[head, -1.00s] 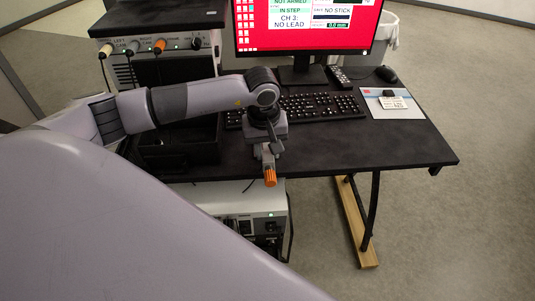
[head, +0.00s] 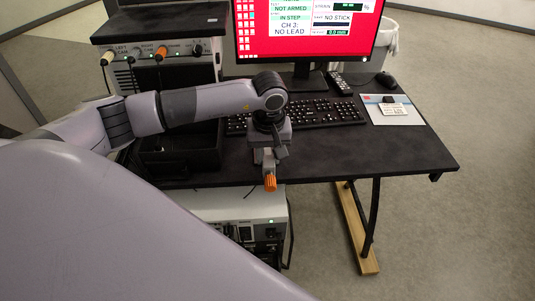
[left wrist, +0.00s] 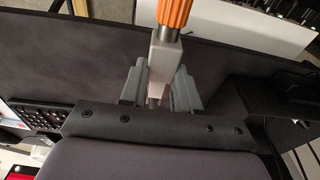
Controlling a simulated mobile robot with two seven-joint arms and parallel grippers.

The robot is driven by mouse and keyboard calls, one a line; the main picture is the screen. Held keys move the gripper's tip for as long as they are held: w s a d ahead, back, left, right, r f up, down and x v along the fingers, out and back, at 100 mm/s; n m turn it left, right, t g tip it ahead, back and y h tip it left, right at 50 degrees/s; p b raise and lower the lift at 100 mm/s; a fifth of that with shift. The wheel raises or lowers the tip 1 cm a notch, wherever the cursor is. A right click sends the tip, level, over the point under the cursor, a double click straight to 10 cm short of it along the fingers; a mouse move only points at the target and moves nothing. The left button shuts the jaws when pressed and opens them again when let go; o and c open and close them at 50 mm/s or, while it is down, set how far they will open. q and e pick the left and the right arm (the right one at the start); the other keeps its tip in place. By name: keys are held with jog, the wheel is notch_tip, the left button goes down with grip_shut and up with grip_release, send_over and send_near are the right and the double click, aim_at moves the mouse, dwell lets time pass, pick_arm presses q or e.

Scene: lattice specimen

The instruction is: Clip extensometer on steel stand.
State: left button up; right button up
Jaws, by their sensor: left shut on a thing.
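My left gripper (head: 267,156) reaches in from the left and points down over the front edge of the dark desk. It is shut on a light grey block with an orange ribbed knob (head: 270,183). In the left wrist view, the grey block (left wrist: 161,62) stands between the two fingers of my left gripper (left wrist: 158,90), and its orange knob (left wrist: 174,14) points away from the wrist. I cannot tell whether this piece is the extensometer. No steel stand can be made out. My right gripper is not in view.
The desk (head: 400,160) carries a red-screened monitor (head: 300,35), keyboard (head: 305,115), mouse (head: 386,79) and a pad with a card (head: 393,110). A black tray (head: 180,165) lies at left. A box with plugs (head: 165,65) stands behind it. A white unit (head: 240,215) sits below the desk edge.

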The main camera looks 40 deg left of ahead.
pick_arm(q)
jog(key=shift+w+a+f, duration=0.1)
jog(key=shift+w+a, duration=0.05)
jog(key=shift+a, duration=0.05)
dwell(0.4)
jog(key=shift+w+a+b, duration=0.3)
jog(key=shift+w+b, duration=0.1)
jog(key=shift+b, duration=0.1)
jog(key=shift+w+a, duration=0.15)
jog(key=shift+w, duration=0.05)
jog(key=shift+w+a+b, duration=0.25)
jog(key=shift+w+b, duration=0.1)
jog(key=shift+b, duration=0.05)
jog(key=shift+w+a+b, duration=0.4)
jog(key=shift+b, duration=0.1)
dwell(1.3)
jog(key=o, duration=1.5)
jog(key=shift+o, duration=0.2)
